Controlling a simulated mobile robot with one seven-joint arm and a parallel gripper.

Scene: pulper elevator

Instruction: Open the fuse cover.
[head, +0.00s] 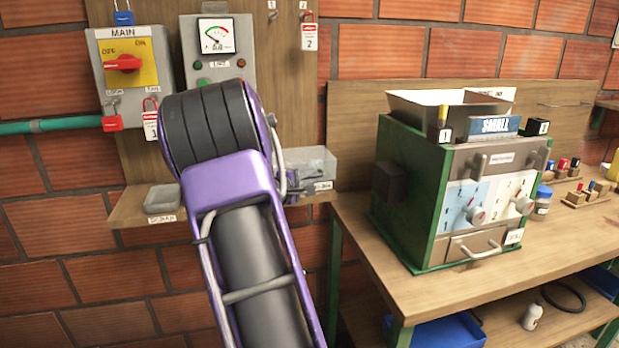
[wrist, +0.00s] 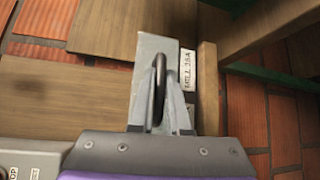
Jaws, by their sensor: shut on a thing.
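My gripper (wrist: 160,90) has its two grey fingers upright in the wrist view, close together on a thin dark curved handle (wrist: 158,92). Behind the fingers is a grey box-like surface (wrist: 152,50), with a small white printed label (wrist: 186,70) beside it. The handle appears to be on this grey part, but I cannot tell for sure that it is the fuse cover; no readable marking names it. In the head view my purple arm hides most of the gripper, near the right end of the wall shelf (head: 143,208).
A grey meter box (head: 217,50) and a main switch box (head: 128,68) hang on the wall. A green-framed machine (head: 402,190) stands on the wooden bench (head: 385,290) at right.

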